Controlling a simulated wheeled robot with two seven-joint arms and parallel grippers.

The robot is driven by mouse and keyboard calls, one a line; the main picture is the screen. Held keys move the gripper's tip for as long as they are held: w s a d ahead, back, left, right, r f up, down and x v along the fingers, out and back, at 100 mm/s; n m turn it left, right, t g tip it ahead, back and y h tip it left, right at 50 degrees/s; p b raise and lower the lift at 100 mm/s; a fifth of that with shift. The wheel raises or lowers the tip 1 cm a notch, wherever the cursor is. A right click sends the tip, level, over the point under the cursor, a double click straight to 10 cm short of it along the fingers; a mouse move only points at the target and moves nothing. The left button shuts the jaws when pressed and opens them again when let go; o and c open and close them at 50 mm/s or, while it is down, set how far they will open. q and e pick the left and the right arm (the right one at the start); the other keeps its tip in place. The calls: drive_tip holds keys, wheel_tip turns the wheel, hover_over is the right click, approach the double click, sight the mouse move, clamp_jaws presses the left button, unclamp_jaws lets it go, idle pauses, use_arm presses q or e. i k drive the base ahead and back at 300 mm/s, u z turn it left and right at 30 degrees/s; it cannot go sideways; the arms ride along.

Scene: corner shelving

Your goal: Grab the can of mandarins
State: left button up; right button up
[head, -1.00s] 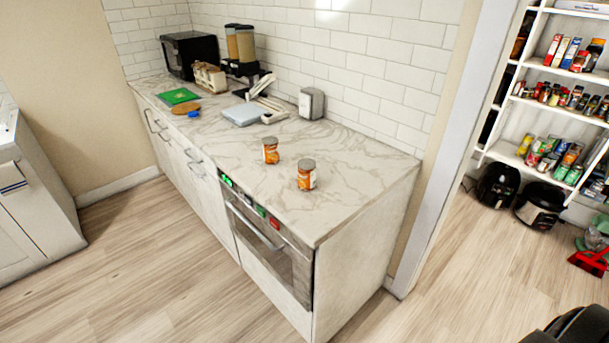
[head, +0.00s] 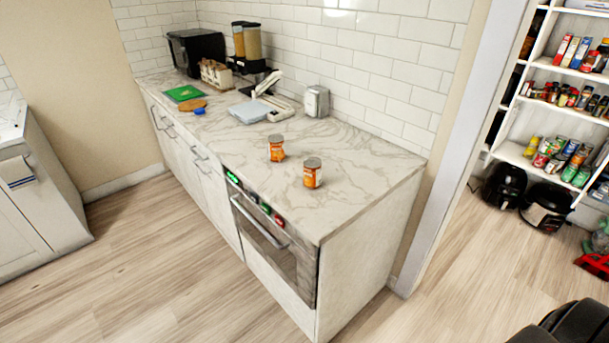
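Two cans with orange labels and metal lids stand upright on the marble counter (head: 360,205) in the head view. One can (head: 276,149) is a little further back and to the left. The other can (head: 312,173) is nearer the counter's right end. The labels are too small to read, so I cannot tell which holds mandarins. Neither of my grippers shows. A dark part of me is at the lower right corner.
An oven (head: 275,240) is built in below the cans. A blue-grey scale (head: 248,112), a napkin holder (head: 316,101), a green board (head: 184,93) and cereal dispensers (head: 248,45) are further back. Pantry shelves (head: 545,110) hold many cans at right. The wooden floor (head: 180,260) in front is clear.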

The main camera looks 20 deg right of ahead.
sight(312, 165)
drive_tip(key=u, duration=2.55)
drive_tip(key=k, duration=2.9)
drive_tip(key=z, duration=2.65)
drive_tip(key=i, duration=0.45)
drive_tip(key=u, duration=0.05)
